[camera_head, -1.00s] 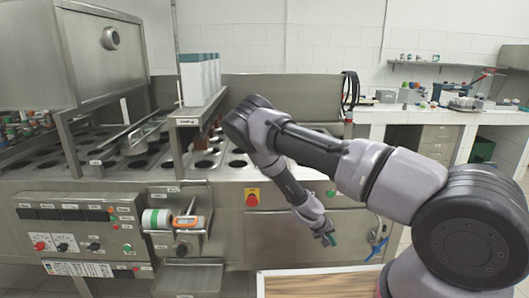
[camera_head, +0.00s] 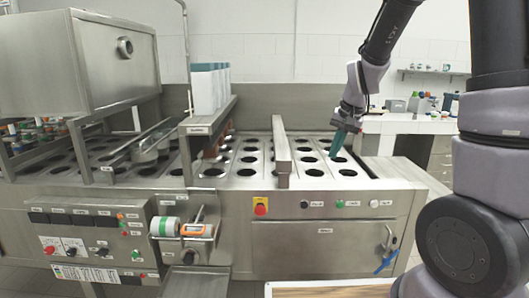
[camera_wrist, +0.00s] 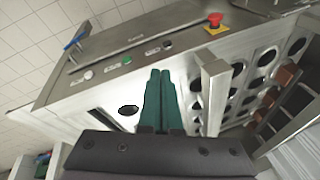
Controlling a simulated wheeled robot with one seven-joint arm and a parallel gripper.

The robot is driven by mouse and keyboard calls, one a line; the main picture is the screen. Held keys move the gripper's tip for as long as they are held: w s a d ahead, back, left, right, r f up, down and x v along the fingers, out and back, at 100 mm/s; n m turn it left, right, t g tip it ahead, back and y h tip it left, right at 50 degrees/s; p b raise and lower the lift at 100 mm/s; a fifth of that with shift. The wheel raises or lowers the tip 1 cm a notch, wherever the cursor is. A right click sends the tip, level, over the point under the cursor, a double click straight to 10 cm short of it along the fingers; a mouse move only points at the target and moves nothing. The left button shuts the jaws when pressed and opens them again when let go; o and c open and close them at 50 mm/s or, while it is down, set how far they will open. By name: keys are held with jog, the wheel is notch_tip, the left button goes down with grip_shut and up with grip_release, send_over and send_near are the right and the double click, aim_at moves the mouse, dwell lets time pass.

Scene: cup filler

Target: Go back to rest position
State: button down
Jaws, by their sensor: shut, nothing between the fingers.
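My gripper (camera_head: 337,144) is at the end of my raised arm, above the right part of the steel cup filler's holed top (camera_head: 252,160). Its green fingers point down and are shut together with nothing between them. In the wrist view the gripper (camera_wrist: 161,85) shows the two green fingers side by side, with the holed top (camera_wrist: 211,130) beyond. A steel bar (camera_head: 281,150) runs across the holed top to the left of the gripper. I cannot tell how high the fingertips are above the surface.
A red emergency button (camera_head: 261,209) sits on the machine's front, and it shows in the wrist view too (camera_wrist: 215,19). White upright sleeves (camera_head: 207,88) stand left of the bar. A counter (camera_head: 415,123) with small items lies behind on the right.

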jog(key=s+d+r+t, duration=0.2)
jog(key=s+r, duration=0.7)
jog(key=s, duration=0.1)
jog(key=s+d+r+t, duration=0.1)
jog(key=s+r+t, duration=0.1)
jog(key=s+r, duration=0.7)
jog(key=shift+s+d, duration=0.4)
jog(key=shift+r, duration=0.1)
